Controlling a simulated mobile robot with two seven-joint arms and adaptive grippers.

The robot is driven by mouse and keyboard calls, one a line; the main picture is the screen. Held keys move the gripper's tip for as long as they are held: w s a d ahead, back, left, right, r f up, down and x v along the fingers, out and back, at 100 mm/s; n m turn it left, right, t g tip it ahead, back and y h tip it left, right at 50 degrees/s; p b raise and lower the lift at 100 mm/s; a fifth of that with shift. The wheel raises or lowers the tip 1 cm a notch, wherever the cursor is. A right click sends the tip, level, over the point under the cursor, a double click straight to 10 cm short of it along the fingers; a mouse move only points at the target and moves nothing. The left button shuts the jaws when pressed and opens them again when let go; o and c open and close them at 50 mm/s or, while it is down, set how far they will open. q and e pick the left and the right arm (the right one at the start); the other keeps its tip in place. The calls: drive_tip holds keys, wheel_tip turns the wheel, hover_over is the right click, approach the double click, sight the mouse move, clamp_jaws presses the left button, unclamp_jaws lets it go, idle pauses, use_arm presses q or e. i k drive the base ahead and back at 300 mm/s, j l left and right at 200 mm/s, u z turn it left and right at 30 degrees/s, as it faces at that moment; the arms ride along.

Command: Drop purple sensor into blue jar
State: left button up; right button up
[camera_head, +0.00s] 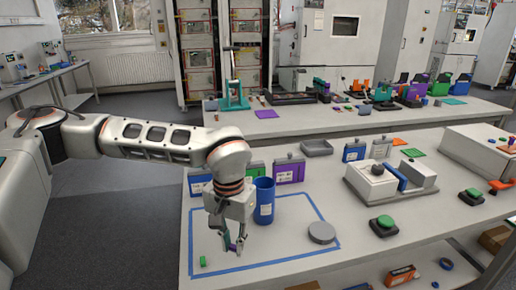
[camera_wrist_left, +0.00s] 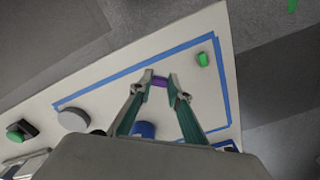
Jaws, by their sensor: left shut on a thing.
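My left gripper (camera_head: 235,246) hangs pointing down over the taped area of the near table, in front of the blue jar. It is shut on the purple sensor (camera_wrist_left: 160,81), which shows between the fingertips in the left wrist view. In the head view the fingers mostly hide the sensor. The blue jar (camera_head: 264,203) stands upright with its top open, just behind and right of the gripper. In the left wrist view the jar (camera_wrist_left: 144,130) is partly hidden between the fingers. My right gripper is not in view.
Blue tape (camera_head: 290,259) outlines the work area. A small green piece (camera_head: 203,261) lies at its front left, and a round grey disc (camera_head: 322,234) at its right. Blue, green and purple containers (camera_head: 289,171) line the back. The area's front middle is clear.

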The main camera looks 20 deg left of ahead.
sight(263, 212)
drive_tip(key=i+l+u, duration=0.2)
drive_tip(key=i+u, duration=0.15)
drive_tip(key=i+l+u, duration=0.3)
drive_tip(key=i, duration=0.15)
